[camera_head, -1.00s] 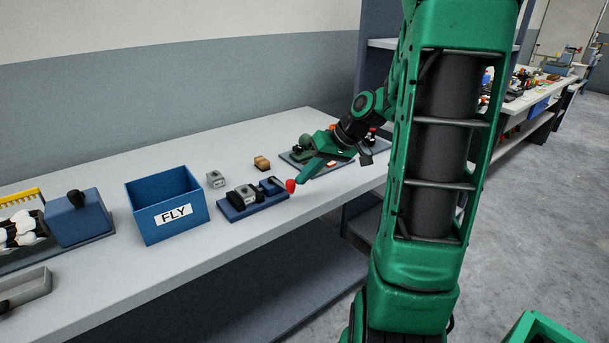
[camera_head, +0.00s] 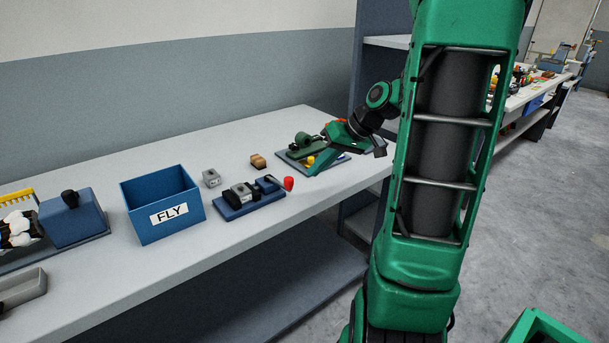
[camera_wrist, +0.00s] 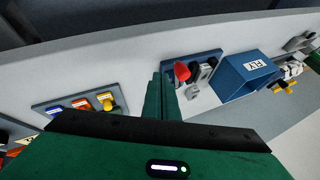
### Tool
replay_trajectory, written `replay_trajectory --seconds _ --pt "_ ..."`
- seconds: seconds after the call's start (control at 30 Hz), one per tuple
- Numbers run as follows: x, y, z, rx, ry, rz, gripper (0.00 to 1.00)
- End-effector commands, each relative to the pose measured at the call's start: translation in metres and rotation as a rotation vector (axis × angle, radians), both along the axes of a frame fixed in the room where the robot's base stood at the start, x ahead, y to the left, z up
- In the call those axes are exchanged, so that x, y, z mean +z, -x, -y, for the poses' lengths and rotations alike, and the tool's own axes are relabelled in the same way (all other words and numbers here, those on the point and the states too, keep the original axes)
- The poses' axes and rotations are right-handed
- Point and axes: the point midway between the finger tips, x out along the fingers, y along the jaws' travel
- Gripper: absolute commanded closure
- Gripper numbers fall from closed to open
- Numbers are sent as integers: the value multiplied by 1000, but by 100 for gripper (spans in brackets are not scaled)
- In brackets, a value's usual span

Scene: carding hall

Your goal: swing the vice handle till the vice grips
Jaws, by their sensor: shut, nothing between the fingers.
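The vice (camera_head: 236,208) stands on the bench on a blue base, with dark jaws and a grey block (camera_head: 240,189) between them. I cannot tell whether the jaws touch the block. The red knob of its handle (camera_head: 288,183) is at the vice's right end; it also shows in the wrist view (camera_wrist: 182,71). My gripper (camera_head: 312,171) is shut and empty, a little to the right of the knob and apart from it. In the wrist view its fingers (camera_wrist: 161,80) point up the picture, just left of the red knob.
A blue box marked FLY (camera_head: 153,222) stands left of the vice. A small grey block (camera_head: 211,178) and a brown piece (camera_head: 258,161) lie behind it. A board with coloured parts (camera_head: 290,157) lies behind my gripper. The bench front (camera_head: 210,265) is clear.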

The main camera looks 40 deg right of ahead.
Motion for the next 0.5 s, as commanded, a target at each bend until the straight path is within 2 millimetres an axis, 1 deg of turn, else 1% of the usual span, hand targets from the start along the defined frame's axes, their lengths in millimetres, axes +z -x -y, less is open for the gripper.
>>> replay_trajectory --seconds 0.03,0.2,0.3,0.5 --pt "10 5 5 -2 5 3 100" --pt "37 21 18 -4 5 3 100" --pt "49 28 24 -5 6 3 100" --pt "61 36 29 -4 3 2 100"
